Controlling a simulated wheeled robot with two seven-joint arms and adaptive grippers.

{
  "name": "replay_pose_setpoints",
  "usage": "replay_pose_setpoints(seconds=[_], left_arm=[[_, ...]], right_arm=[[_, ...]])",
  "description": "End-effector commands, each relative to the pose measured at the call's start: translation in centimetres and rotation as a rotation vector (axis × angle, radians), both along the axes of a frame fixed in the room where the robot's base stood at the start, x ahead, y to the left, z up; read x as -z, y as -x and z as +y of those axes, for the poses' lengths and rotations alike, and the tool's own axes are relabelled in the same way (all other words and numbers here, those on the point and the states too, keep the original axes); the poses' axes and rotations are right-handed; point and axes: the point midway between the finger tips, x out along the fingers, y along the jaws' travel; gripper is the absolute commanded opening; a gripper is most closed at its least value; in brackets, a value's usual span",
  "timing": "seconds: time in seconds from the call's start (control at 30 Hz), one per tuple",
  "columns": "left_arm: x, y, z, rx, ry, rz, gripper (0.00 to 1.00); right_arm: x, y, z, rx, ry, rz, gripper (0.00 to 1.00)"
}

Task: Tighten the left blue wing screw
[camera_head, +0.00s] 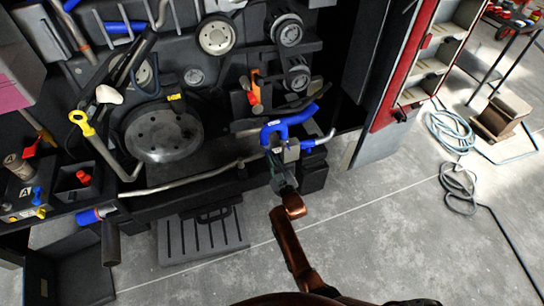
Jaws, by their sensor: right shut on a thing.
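A small blue wing-shaped piece (38,193) stands on the dark box at the far left, above a yellow one (40,212). I cannot tell whether it is the left blue wing screw. A bent blue hose (292,119) ends at a grey fitting (291,151), with another blue piece (308,145) on its right. My right gripper (281,166), on a copper-coloured arm from below, is at this fitting, under the hose bend. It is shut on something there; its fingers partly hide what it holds. My left gripper is not in view.
A long metal pipe (190,181) crosses below a round metal disc (163,134). A yellow-handled dipstick (82,122) stands at left. A slatted grey panel (203,236) lies low in front. Hoses (452,131) coil on the floor at right. The floor at lower right is mostly clear.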

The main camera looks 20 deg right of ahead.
Motion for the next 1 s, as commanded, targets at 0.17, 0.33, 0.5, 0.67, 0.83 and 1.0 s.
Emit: replay_pose_setpoints(seconds=[0.17, 0.33, 0.5, 0.67, 0.83, 1.0], left_arm=[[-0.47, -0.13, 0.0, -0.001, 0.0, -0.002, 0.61], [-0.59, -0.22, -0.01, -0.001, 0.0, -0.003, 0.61], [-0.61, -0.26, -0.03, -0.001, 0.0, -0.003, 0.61], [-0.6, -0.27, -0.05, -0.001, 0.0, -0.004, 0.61], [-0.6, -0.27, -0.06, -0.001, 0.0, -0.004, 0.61], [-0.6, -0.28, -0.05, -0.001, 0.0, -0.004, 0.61]], right_arm=[[0.03, 0.04, -0.09, 0.002, -0.068, 0.004, 0.0], [0.12, 0.04, -0.07, 0.002, -0.1, 0.006, 0.0], [0.19, 0.04, -0.06, 0.002, -0.109, 0.006, 0.0], [0.21, 0.05, -0.07, 0.002, -0.108, 0.006, 0.0], [0.2, 0.05, -0.06, 0.002, -0.108, 0.006, 0.09], [0.14, 0.03, -0.01, 0.001, -0.107, 0.006, 0.21]])
